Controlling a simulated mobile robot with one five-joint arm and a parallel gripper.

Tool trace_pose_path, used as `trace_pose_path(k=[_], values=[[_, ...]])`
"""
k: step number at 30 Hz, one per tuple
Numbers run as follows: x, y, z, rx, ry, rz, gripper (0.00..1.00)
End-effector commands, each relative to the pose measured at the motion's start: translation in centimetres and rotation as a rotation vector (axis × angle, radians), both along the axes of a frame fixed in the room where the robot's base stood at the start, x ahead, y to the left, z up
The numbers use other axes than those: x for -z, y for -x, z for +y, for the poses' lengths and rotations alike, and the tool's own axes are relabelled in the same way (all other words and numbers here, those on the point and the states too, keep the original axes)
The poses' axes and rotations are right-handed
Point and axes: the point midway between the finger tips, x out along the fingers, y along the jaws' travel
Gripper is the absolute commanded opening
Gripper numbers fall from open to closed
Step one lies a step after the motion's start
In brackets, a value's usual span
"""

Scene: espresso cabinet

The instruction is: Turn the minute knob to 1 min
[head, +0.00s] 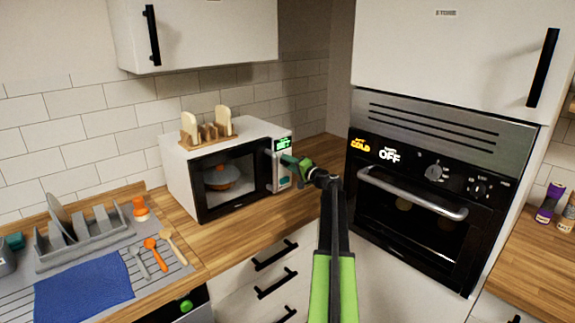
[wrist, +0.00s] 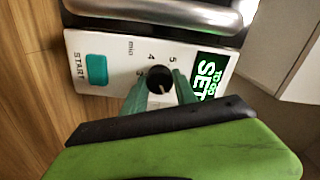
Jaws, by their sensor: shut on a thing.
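The white microwave (head: 178,160) stands on the wooden counter, its control panel to the right of the door. In the head view my gripper (head: 290,161) is at the panel and hides the knob.
The teal START button (wrist: 96,69) and the metal door handle (wrist: 160,18) are close to my gripper. A toast rack (head: 208,133) stands on the microwave. The oven (head: 410,190) reading OFF is at right; the dish rack (head: 85,240) is at left.

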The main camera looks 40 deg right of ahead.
Motion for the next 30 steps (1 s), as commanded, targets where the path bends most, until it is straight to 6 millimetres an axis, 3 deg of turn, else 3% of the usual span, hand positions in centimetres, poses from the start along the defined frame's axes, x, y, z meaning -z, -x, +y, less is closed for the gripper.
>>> trace_pose_path(k=[17,18,21,23,30], values=[[-0.16,-0.05,-0.20,0.005,-0.038,-0.008,0.00],[-0.16,-0.04,-0.21,0.005,-0.038,-0.008,0.35],[-0.14,-0.02,-0.20,0.004,-0.037,-0.006,0.48],[-0.11,0.00,-0.18,0.003,-0.037,-0.006,0.56],[-0.05,0.06,-0.17,0.003,-0.035,-0.003,0.56]])
